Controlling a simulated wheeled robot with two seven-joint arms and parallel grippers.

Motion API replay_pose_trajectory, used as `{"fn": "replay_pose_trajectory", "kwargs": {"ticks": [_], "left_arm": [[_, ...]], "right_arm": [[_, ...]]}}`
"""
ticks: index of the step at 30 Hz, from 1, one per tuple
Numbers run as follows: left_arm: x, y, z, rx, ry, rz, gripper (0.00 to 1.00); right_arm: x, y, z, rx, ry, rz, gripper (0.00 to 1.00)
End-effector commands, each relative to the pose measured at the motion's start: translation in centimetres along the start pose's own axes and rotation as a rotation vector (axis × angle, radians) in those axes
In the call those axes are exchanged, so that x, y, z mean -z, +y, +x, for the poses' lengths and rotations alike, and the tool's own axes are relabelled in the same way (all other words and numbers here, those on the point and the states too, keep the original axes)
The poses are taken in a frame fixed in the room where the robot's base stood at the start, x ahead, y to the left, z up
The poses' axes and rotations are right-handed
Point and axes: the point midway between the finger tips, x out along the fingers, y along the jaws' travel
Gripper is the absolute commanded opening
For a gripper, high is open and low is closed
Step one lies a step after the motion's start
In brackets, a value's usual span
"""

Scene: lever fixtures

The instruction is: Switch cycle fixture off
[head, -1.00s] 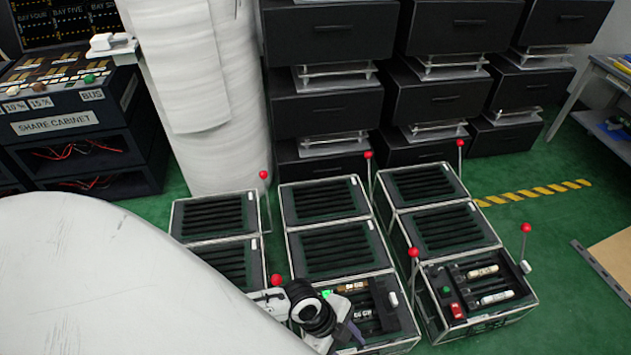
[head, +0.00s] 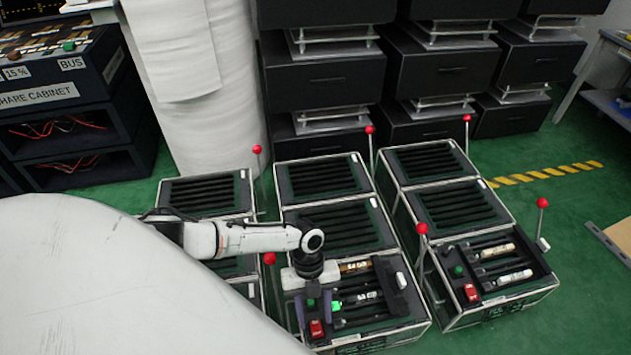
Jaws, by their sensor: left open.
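Black lever fixtures with red-ball levers stand in three rows on the floor; I cannot read which is the cycle fixture.
More red-ball levers stand at the right fixture, one at its left (head: 421,229) and one at its right (head: 542,203). Black drawer units (head: 330,86) and a white wrapped column (head: 205,110) stand behind. Green floor (head: 585,270) is free at the right.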

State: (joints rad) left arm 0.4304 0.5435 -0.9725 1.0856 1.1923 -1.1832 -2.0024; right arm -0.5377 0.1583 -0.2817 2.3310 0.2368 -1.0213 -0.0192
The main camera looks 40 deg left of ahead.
Motion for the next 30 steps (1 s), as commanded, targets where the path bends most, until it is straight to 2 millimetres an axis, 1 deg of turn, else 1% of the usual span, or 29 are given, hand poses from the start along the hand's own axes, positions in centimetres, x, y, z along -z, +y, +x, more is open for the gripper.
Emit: {"fn": "replay_pose_trajectory", "kwargs": {"ticks": [1,6,15,17,21,23,30], "left_arm": [[-0.1,0.0,0.9,0.0,0.0,-0.001,0.42],[0.0,0.0,2.2,0.0,0.0,0.0,0.42],[0.0,0.0,2.3,0.001,-0.001,0.0,0.42],[0.0,0.0,2.3,0.001,-0.001,0.0,0.34],[0.0,0.0,2.3,0.001,-0.001,0.0,0.1],[0.0,0.0,2.3,0.001,-0.001,0.0,0.01],[0.2,0.0,2.1,0.0,-0.026,0.002,0.01]], "right_arm": [[0.0,-0.1,0.1,0.006,0.01,0.003,0.5],[0.5,-0.4,0.0,0.018,0.031,0.008,0.5],[0.6,-0.6,-0.1,0.022,0.034,0.011,0.5],[0.6,-0.6,-0.1,0.022,0.034,0.011,0.5],[0.6,-0.6,-0.1,0.022,0.034,0.011,0.5],[0.6,-0.6,-0.1,0.022,0.035,0.011,0.5],[1.0,-0.5,-0.6,0.014,0.031,0.004,0.5]]}}
